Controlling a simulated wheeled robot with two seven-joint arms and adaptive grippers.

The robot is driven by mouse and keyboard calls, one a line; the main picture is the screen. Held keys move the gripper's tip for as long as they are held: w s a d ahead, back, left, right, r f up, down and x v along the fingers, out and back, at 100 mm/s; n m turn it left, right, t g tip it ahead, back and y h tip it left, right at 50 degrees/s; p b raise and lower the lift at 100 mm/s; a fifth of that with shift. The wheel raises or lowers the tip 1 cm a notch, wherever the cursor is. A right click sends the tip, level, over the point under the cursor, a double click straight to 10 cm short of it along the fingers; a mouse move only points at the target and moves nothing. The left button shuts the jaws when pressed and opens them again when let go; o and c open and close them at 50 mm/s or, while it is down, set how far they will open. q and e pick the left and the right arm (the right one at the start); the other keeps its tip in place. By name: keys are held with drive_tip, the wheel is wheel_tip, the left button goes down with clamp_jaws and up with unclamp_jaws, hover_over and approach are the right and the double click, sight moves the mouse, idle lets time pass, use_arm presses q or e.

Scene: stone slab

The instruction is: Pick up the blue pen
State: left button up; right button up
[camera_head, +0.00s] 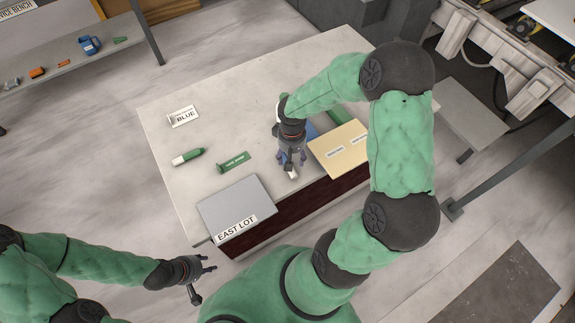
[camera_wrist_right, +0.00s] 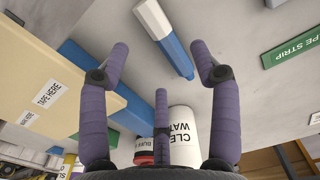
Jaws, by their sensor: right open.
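The blue pen (camera_wrist_right: 172,50) lies on the pale stone slab in the right wrist view, with a white end at the top of that picture. It lies between the spread fingertips of my right gripper (camera_wrist_right: 163,65), which is open and not touching it. In the head view my right gripper (camera_head: 291,163) hangs over the slab near its front edge and hides most of the pen; a white end (camera_head: 292,174) shows below it. My left gripper (camera_head: 203,280) is open and empty, off the slab at the lower left.
A tan box (camera_head: 340,148) stands beside the right gripper, with a blue piece (camera_wrist_right: 95,82) along its edge. A grey EAST LOT box (camera_head: 235,200), green tape strip (camera_head: 233,161), green marker (camera_head: 188,156) and BLUE card (camera_head: 183,116) lie left. A white water container (camera_wrist_right: 185,135) stands behind.

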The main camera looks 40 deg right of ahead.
wheel_tip(320, 180, down, 5)
drive_tip(key=shift+a+b, duration=0.15)
drive_tip(key=shift+b, duration=1)
drive_tip(key=c, duration=1.1)
